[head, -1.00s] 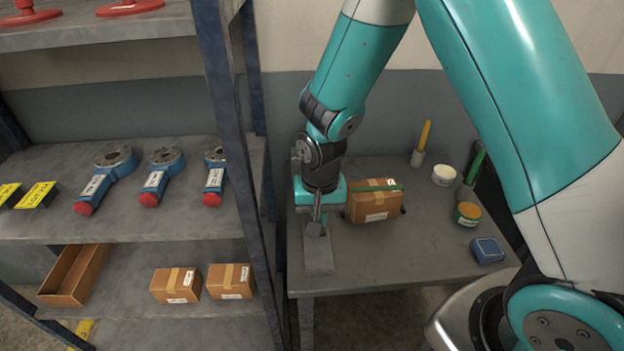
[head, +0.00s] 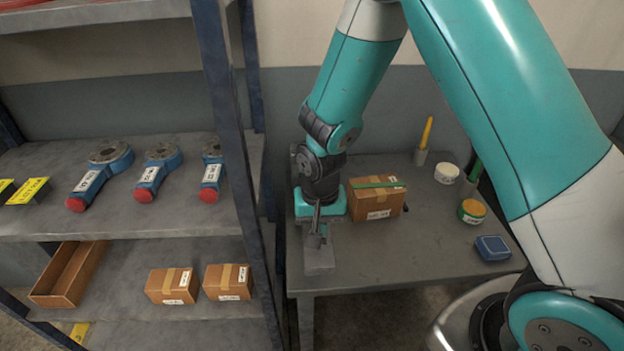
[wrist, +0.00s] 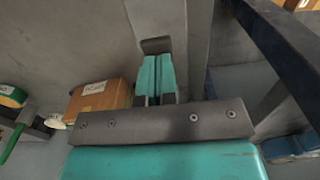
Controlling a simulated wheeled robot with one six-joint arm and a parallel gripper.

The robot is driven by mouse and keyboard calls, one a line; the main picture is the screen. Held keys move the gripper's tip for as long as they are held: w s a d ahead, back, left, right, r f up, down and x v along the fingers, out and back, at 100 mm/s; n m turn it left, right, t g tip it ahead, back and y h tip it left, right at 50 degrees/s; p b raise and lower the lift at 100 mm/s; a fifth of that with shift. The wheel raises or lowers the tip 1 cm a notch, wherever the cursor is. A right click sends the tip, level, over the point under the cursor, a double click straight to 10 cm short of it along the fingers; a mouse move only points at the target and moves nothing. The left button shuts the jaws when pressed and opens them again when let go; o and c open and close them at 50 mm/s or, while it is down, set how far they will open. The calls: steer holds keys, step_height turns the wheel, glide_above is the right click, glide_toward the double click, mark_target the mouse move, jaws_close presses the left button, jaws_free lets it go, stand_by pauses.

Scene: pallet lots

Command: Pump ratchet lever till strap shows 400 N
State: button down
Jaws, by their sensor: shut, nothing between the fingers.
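A brown carton (head: 376,203) with a green strap (head: 378,185) across its top stands on the grey table (head: 400,262). The carton also shows in the wrist view (wrist: 100,97). My gripper (head: 316,240) points down to the left of the carton, apart from it. Its two teal-padded fingers (wrist: 155,78) are together and hold nothing. A flat grey piece (head: 320,262) lies below the fingertips near the table's front left; I cannot tell whether they touch it or whether it is the ratchet lever. No strap force reading is legible.
A shelf rack (head: 225,100) with a dark blue post stands close on the left.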

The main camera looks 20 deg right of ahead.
steer(key=shift+s+f+b, duration=0.1)
steer(key=shift+f+b, duration=1.1)
steer(key=shift+f, duration=0.65)
step_height(320, 180, up, 12)
steer(key=p, duration=1)
steer(key=shift+w, duration=0.35)
steer(key=shift+d, duration=0.1)
steer(key=shift+r, duration=0.1)
